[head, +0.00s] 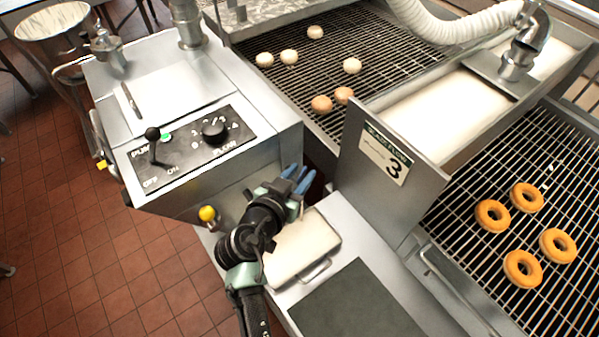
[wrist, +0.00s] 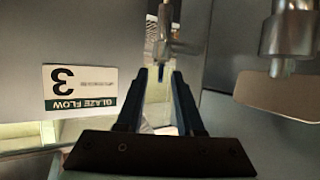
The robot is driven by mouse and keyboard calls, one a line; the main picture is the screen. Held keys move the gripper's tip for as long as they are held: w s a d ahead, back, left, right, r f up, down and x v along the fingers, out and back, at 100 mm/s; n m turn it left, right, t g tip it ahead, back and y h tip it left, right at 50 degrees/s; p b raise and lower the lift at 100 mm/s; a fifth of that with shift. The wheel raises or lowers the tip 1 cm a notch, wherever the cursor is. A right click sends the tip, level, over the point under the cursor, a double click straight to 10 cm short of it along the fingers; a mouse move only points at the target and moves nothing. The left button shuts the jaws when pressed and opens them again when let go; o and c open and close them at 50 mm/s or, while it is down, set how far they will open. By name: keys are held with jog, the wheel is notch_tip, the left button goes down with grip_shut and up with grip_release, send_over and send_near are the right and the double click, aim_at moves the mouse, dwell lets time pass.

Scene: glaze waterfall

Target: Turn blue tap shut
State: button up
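My gripper (head: 299,179) has blue fingers, and in the head view it reaches between the control box and the sign panel. In the wrist view its fingertips (wrist: 162,74) stand apart with a gap between them. In the head view the tap is hidden by the gripper and panel.
A control box (head: 190,143) with a lever and knob is at left. A yellow knob (head: 207,213) sits below it. The panel with the "3" sign (head: 387,158) stands close right of my gripper; the sign (wrist: 80,87) is upside down in the wrist view. A white lidded container (head: 303,246) lies below.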

grip_shut()
